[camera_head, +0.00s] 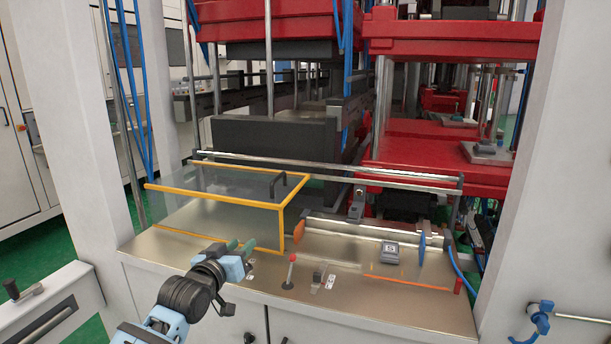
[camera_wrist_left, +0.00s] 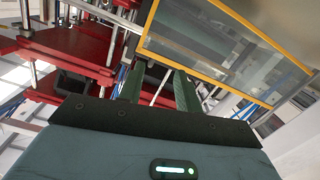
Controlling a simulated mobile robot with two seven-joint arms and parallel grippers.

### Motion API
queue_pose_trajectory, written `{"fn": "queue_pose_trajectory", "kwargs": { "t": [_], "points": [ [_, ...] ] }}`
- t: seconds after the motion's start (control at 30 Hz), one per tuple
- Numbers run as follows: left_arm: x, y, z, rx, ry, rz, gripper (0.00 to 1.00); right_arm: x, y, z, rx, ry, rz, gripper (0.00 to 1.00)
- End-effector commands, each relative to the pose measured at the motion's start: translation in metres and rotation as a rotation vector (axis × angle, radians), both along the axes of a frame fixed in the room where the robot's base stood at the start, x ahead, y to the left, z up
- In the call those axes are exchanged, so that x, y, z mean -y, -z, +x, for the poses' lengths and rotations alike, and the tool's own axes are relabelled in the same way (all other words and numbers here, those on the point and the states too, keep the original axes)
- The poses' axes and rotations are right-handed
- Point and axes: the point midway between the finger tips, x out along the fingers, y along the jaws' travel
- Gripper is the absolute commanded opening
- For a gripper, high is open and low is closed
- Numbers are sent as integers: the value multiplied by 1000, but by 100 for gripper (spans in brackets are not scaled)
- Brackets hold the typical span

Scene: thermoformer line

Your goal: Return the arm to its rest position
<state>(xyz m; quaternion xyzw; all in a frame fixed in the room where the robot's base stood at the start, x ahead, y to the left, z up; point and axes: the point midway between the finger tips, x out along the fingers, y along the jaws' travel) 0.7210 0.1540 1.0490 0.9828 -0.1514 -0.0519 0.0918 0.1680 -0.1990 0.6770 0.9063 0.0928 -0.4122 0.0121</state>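My left arm comes in from the lower left of the head view. Its gripper (camera_head: 241,245) is in front of the machine's metal table (camera_head: 220,222), near the table's front edge. In the left wrist view the two dark green fingers (camera_wrist_left: 158,84) stand apart with nothing between them. The gripper is open and empty. My right gripper does not show in either view.
A clear guard with an orange frame (camera_head: 225,199) stands just behind the gripper; it also shows in the left wrist view (camera_wrist_left: 225,50). A red-knobbed lever (camera_head: 290,270) stands to the right. A white post (camera_head: 75,130) rises on the left.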

Motion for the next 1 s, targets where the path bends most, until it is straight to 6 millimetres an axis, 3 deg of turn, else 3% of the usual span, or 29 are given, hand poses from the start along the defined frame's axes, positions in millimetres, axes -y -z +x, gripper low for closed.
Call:
{"fn": "queue_pose_trajectory", "kwargs": {
  "t": [0.27, 0.4, 0.6, 0.8, 1.0],
  "points": [
    [-1, 113, -67, -121, -4, 37, 34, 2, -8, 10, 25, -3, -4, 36],
    [-4, 174, -120, -193, -10, 64, 34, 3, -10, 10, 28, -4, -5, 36],
    [-11, 246, -206, -298, -19, 110, 34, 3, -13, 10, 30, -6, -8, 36],
    [-20, 299, -301, -403, -27, 161, 34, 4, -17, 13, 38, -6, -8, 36],
    [-31, 332, -402, -512, -30, 224, 34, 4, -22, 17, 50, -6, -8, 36]
  ]
}}
